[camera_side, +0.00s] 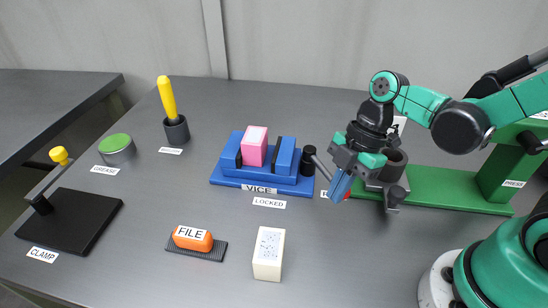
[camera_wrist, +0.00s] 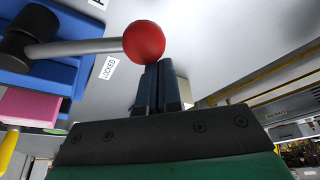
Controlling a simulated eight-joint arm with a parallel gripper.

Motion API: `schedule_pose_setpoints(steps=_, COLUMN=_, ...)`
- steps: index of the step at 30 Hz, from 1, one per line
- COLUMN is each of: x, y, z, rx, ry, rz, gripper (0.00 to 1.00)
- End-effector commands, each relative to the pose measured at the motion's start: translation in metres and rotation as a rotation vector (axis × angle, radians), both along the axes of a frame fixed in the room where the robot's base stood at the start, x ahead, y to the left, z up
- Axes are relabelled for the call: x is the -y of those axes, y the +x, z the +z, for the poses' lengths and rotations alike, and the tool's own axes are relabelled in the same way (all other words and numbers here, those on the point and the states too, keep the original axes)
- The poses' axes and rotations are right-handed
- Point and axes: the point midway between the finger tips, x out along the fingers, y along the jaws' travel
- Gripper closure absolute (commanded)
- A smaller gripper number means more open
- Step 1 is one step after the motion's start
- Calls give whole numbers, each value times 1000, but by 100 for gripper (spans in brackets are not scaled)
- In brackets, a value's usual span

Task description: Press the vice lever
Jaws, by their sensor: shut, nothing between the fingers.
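The blue vice (camera_side: 228,165) stands at the middle of the table with a pink block (camera_side: 254,147) between its jaws. Its lever is a grey rod (camera_wrist: 80,47) running from a black hub (camera_side: 308,160) to a red ball (camera_wrist: 144,41). In the side view the ball is mostly hidden by my gripper (camera_side: 338,190). My gripper is shut and empty, its fingers pointing down beside the ball. In the wrist view the fingertips (camera_wrist: 158,70) appear right at the ball's lower edge; I cannot tell whether they touch.
A LOCKED label (camera_side: 269,202) lies before the vice; another label is partly hidden by my gripper. A green press (camera_side: 440,187) stands right. A cream block (camera_side: 269,254) and orange file (camera_side: 193,239) lie in front. A clamp (camera_side: 72,222), grease tin (camera_side: 117,149) and yellow-handled tool (camera_side: 167,98) are left.

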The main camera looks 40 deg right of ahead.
Motion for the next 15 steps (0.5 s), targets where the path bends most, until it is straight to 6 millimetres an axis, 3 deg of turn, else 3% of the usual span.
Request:
schedule_pose_setpoints(steps=11, x=-1, y=0, z=0, rx=0, ry=-1, rz=0, gripper=100)
schedule_pose_setpoints(steps=15, x=-12, y=-3, z=2, rx=-1, ry=-1, rz=4, gripper=100)
